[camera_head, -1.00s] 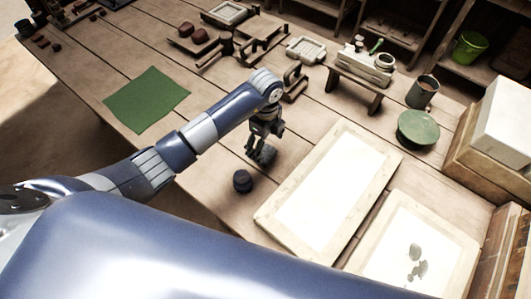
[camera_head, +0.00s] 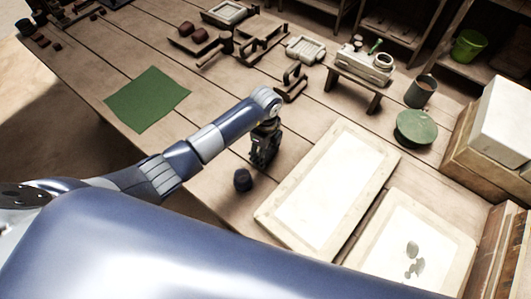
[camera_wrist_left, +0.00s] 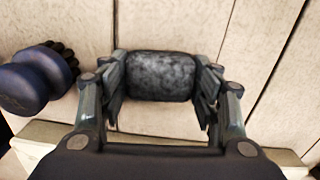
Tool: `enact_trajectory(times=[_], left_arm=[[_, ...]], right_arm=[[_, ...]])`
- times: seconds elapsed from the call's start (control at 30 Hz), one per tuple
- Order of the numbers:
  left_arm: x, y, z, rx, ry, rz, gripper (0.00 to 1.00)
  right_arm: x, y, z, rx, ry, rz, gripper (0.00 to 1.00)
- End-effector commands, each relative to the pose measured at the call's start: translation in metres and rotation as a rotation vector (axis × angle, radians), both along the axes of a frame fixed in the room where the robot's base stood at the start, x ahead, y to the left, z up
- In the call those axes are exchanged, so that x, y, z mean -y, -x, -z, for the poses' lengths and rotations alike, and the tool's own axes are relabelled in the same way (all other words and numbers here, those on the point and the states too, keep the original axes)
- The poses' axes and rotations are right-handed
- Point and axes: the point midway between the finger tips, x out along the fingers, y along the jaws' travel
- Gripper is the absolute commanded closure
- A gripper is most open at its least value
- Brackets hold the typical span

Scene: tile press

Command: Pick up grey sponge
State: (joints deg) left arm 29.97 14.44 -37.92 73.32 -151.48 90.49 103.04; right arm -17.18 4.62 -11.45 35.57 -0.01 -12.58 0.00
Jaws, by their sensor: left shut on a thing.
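The grey sponge (camera_wrist_left: 160,76) is a dark, mottled, rounded block in the left wrist view. It sits between the fingers of my left gripper (camera_wrist_left: 162,88), which is shut on it with a finger against each side. In the head view my left gripper (camera_head: 262,158) points down at the table, left of the large framed white board. The sponge is hard to make out there, hidden by the fingers. I cannot tell whether the sponge still touches the table. My right gripper is in neither view.
A dark blue knobbed tool (camera_head: 243,180) stands close to the gripper; it also shows in the left wrist view (camera_wrist_left: 30,82). A framed white board (camera_head: 325,190) lies to the right. A green cloth (camera_head: 148,98) lies to the left. A low wooden stand (camera_head: 355,85) is farther back.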

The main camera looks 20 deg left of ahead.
Motion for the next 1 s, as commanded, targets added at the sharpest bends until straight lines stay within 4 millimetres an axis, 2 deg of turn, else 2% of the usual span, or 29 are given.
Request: enact_trajectory(times=[0.17, 0.27, 0.7, 0.83, 1.0], left_arm=[[0.0, 0.0, 0.0, -0.001, -0.001, 0.0, 0.58], [-0.001, -0.001, -0.008, 0.002, 0.0, 0.0, 0.58], [0.0, -0.001, -0.087, 0.003, 0.0, 0.0, 0.58], [0.0, 0.0, -0.097, 0.001, 0.0, 0.001, 0.58], [0.0, 0.0, -0.1, -0.001, -0.001, 0.0, 0.58]], right_arm=[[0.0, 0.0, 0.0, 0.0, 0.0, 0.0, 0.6], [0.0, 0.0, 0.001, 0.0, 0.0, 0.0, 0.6], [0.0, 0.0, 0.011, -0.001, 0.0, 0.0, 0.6], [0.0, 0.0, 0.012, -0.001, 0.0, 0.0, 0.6], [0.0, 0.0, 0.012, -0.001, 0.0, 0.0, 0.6]])
